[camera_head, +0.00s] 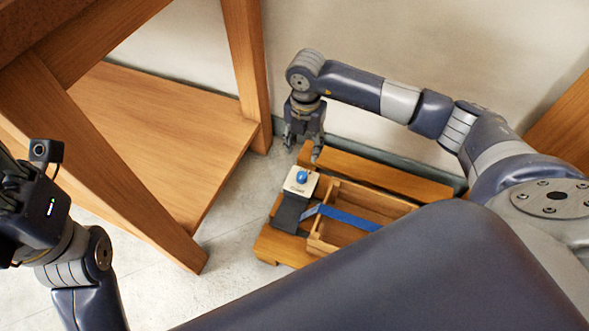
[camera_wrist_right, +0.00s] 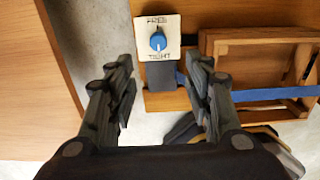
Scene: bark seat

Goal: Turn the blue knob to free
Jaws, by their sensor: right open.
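The blue knob (camera_head: 302,177) sits on a pale square plate (camera_head: 291,187) at the left end of a wooden frame on the floor. In the right wrist view the knob (camera_wrist_right: 158,41) lies between the words FREE above and TIGHT below. A small pale mark on it seems to face TIGHT. My right gripper (camera_head: 303,148) is open and empty, pointing down beside the knob on the wall side, apart from it. Its fingers (camera_wrist_right: 158,78) also frame the plate's lower side in the wrist view. My left gripper (camera_head: 8,185) is partly cut off at the left edge; its fingers are unclear.
A blue strap (camera_head: 345,217) runs from a dark block (camera_head: 289,212) across the wooden frame (camera_head: 280,245). A wooden table with a low shelf (camera_head: 165,125) stands to the left. The wall is close behind. Bare floor (camera_head: 235,210) lies between shelf and frame.

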